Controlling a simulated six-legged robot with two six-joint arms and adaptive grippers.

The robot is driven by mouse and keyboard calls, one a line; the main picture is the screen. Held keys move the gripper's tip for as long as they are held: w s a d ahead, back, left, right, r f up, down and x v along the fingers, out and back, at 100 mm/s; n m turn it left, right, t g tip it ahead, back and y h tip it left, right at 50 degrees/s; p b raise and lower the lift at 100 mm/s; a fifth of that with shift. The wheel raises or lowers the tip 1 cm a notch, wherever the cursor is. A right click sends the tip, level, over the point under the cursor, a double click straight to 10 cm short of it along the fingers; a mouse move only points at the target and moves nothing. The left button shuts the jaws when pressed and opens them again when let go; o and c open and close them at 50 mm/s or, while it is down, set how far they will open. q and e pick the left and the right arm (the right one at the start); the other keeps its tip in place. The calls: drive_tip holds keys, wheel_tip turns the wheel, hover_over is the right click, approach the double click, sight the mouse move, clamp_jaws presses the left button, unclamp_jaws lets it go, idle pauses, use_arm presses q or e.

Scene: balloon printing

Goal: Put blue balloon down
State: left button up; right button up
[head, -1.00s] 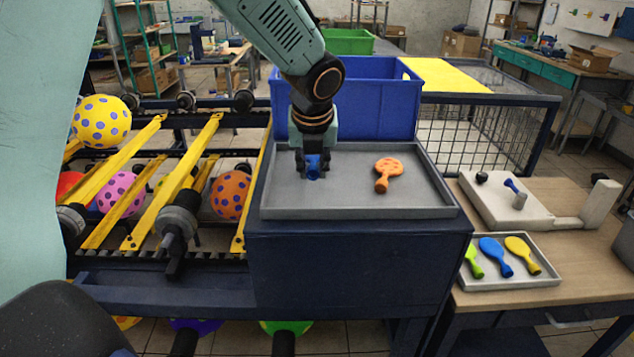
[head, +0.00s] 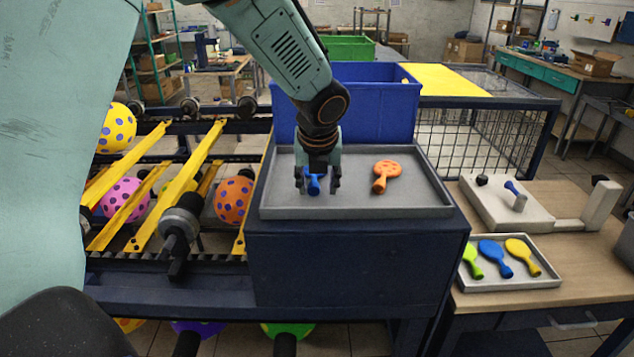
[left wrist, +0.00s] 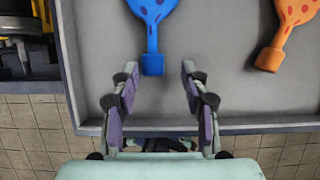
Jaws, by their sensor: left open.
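A blue balloon with darker spots (left wrist: 152,18) lies flat in the left part of the grey tray (left wrist: 225,95), its neck pointing to the tray's near edge. In the head view only its neck (head: 314,186) shows clearly; my gripper hides much of the rest. My left gripper (head: 318,188) is open over the tray. In the left wrist view its two fingers (left wrist: 158,80) stand apart on either side of the neck's end, with a gap on both sides. My right gripper is not in view.
An orange spotted balloon (head: 386,174) lies in the same tray to the right. A blue bin (head: 375,105) stands behind the tray. A roller rack with spotted balls (head: 234,200) is at the left. A small tray (head: 545,280) of balloons lies at the right.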

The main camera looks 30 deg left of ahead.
use_arm(q)
drive_tip(key=shift+w+a, duration=0.1)
drive_tip(key=shift+a, duration=0.2)
drive_tip(key=shift+a+r, duration=0.1)
drive_tip(key=shift+r, duration=0.3)
drive_tip(key=p+v, duration=0.2)
drive_tip(key=v, duration=0.9)
drive_tip(key=shift+d, duration=0.35)
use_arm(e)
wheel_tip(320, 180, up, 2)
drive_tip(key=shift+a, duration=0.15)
use_arm(q)
drive_tip(key=shift+a, duration=0.1)
